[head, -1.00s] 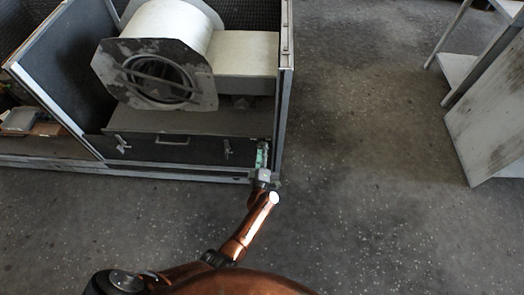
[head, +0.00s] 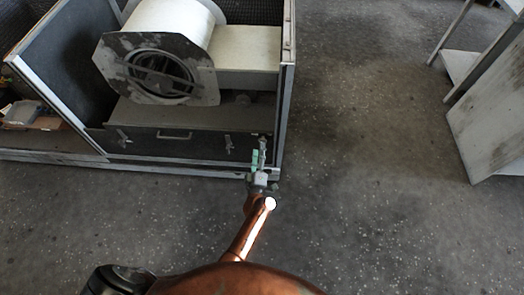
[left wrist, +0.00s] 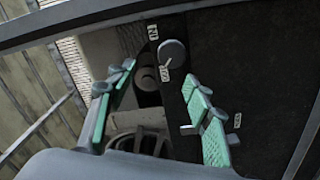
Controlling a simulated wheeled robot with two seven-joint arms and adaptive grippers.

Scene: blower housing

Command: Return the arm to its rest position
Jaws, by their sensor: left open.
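My left arm reaches up from the bottom of the head view. Its gripper (head: 258,158), with green finger pads, is in front of the right end of the blower housing's dark lower panel (head: 190,150). In the left wrist view the two green-padded fingers (left wrist: 160,85) are spread apart with nothing between them. A dark panel with a round knob (left wrist: 172,53) shows beyond them. Whether the fingers touch the housing cannot be told. My right gripper is in neither view.
The housing holds a white blower drum (head: 172,22) with a dark, worn end plate (head: 195,60). The lower panel has a handle (head: 175,136) and latches. A grey metal table or stand (head: 490,120) is at the right. The floor between (head: 370,150) is clear.

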